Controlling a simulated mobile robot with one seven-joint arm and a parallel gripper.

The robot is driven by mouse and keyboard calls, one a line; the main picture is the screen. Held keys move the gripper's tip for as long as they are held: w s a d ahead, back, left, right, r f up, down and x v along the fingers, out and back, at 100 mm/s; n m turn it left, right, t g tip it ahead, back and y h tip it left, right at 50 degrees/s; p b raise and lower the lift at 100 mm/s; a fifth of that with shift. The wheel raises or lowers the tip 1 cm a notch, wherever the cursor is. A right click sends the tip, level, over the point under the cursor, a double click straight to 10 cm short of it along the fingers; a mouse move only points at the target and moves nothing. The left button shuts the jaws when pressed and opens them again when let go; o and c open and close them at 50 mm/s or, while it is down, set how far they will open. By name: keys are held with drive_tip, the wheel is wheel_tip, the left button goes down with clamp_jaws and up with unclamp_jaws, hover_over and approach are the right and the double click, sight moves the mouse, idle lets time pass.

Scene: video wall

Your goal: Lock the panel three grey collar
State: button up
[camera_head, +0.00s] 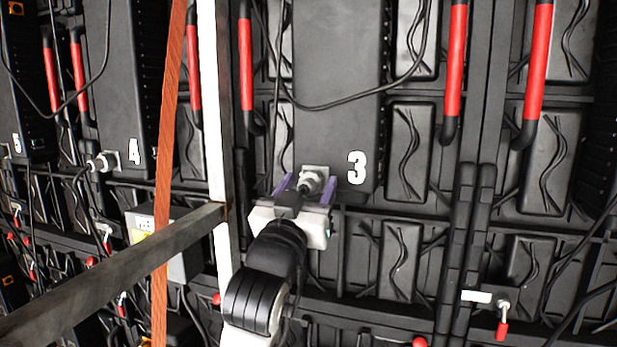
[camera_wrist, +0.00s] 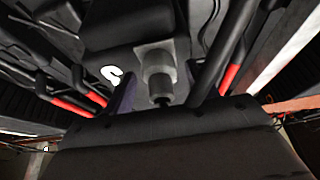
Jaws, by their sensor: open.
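The panel marked 3 (camera_head: 335,90) is a tall dark box in the middle of the head view. At its lower edge a grey collar (camera_head: 312,180) sticks out of a square grey plate. The collar also shows in the wrist view (camera_wrist: 159,79), with a dark cable end below it. My gripper (camera_head: 307,188) has purple fingers and is open, one finger to each side of the collar in the head view. I cannot tell whether either finger touches it. In the wrist view one purple finger (camera_wrist: 123,98) shows left of the collar; the other is hard to make out.
Panel 4 (camera_head: 122,80) with its own connector (camera_head: 103,161) is to the left. A pale upright post (camera_head: 212,120), an orange-brown strap (camera_head: 170,130) and a dark diagonal bar (camera_head: 110,265) stand left of my arm. Red handles (camera_head: 455,60) and loose black cables line the wall.

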drive_tip(key=shift+w+d, duration=0.1)
drive_tip(key=shift+w, duration=0.15)
drive_tip(key=c, duration=1)
drive_tip(key=shift+m+b, duration=0.3)
drive_tip(key=shift+m, duration=0.1)
drive_tip(key=m+h+b, duration=0.1)
drive_tip(key=m, duration=0.1)
drive_tip(key=m+g+h+b, duration=0.1)
drive_tip(key=m+b, duration=0.1)
drive_tip(key=m, duration=0.1)
drive_tip(key=shift+f+h, duration=0.15)
drive_tip(key=shift+h, duration=0.25)
drive_tip(key=shift+r+m+g+h+b, duration=0.1)
drive_tip(key=shift+m+g+h+b, duration=0.55)
drive_tip(key=shift+m, duration=1.05)
drive_tip(key=shift+r+m+g+h+b, duration=0.1)
drive_tip(key=shift+m+g+h+b, duration=0.25)
drive_tip(key=shift+m+g+b, duration=0.9)
drive_tip(key=shift+m+t+p, duration=0.3)
drive_tip(key=shift+m+p, duration=0.1)
drive_tip(key=shift+m, duration=0.25)
